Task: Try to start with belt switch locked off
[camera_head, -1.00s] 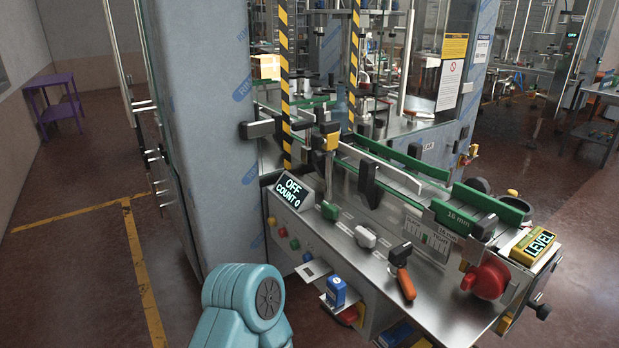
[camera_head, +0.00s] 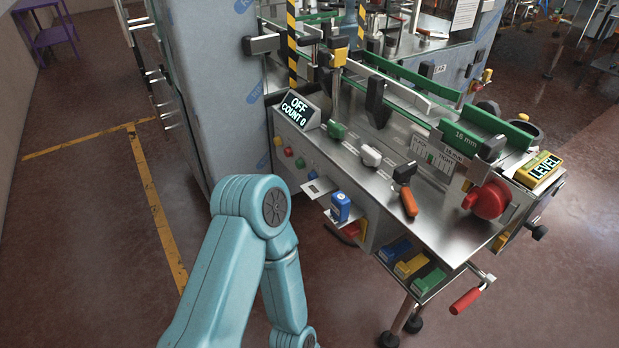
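The machine's display (camera_head: 298,108) reads "OFF COUNT 0". A green-topped part (camera_head: 337,130), a white-topped part (camera_head: 371,155) and an orange-handled part (camera_head: 407,200) are on the steel deck. A teal arm of mine rises from the bottom and bends down again left of the panel. Neither gripper is in view.
A blue item (camera_head: 340,206) sits on a small shelf jutting from the panel. Blue, yellow and green blocks (camera_head: 428,278) lie in a lower tray.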

